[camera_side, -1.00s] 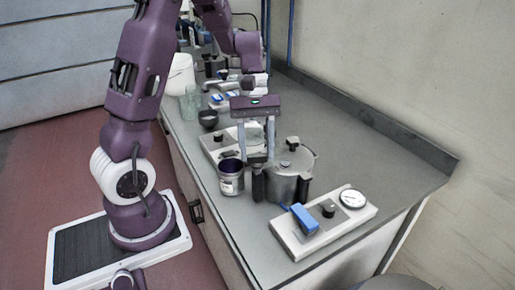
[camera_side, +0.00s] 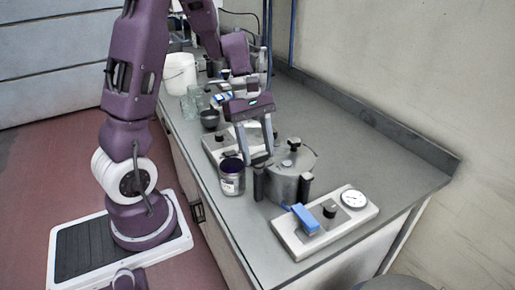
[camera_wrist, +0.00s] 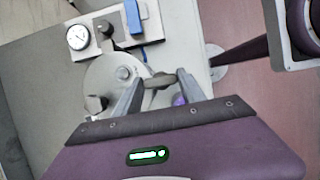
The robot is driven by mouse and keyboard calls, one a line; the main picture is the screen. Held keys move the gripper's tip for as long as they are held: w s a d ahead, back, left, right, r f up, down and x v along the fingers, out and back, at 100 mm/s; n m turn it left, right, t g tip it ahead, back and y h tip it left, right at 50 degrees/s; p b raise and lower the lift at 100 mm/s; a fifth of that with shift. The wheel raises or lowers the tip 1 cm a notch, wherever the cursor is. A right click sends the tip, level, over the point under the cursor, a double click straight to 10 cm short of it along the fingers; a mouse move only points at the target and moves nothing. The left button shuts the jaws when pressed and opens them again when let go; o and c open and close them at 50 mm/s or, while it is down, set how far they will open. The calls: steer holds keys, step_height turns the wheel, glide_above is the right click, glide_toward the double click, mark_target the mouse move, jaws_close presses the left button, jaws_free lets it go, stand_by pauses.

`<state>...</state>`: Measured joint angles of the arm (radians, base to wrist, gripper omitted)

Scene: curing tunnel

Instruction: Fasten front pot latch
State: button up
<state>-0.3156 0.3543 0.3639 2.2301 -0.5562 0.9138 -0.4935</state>
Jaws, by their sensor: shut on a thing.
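The grey metal pot (camera_side: 285,186) stands upright on the bench, its round lid (camera_wrist: 104,76) seen from above in the wrist view. Dark latches stand at its rim: one on the left (camera_side: 258,184), one at the front right (camera_side: 305,185) and one at the back (camera_side: 294,144). My gripper (camera_side: 259,161) is at the top of the left latch, tilted. In the wrist view my gripper (camera_wrist: 158,82) has a finger on each side of this latch's grey-brown top (camera_wrist: 159,81) and is shut on it. Exact finger contact is too small to make out.
A control box (camera_side: 340,224) with a dial gauge (camera_side: 353,198), a knob and a blue part stands in front right. A dark-filled jar (camera_side: 232,178) stands close left of the pot. Another box (camera_side: 214,146), a black bowl (camera_side: 210,118) and a white bucket (camera_side: 180,72) are behind. The right bench side is clear.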

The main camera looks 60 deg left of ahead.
steer(key=o, duration=1.4)
steer(key=shift+c, duration=0.2)
steer(key=v, duration=0.7)
steer(key=shift+r, duration=0.1)
steer(key=s+d+r+m+t+y, duration=0.2)
steer(key=s+d+m, duration=0.4)
steer(key=m, duration=0.3)
steer(key=s+d+r+m+t+y, duration=0.2)
steer(key=s+d+m, duration=0.4)
steer(key=m, duration=0.3)
step_height(320, 180, up, 2)
steer(key=shift+s+d+r+t, duration=0.15)
steer(key=shift+s+d+t, duration=0.25)
steer(key=shift+s+t, duration=0.4)
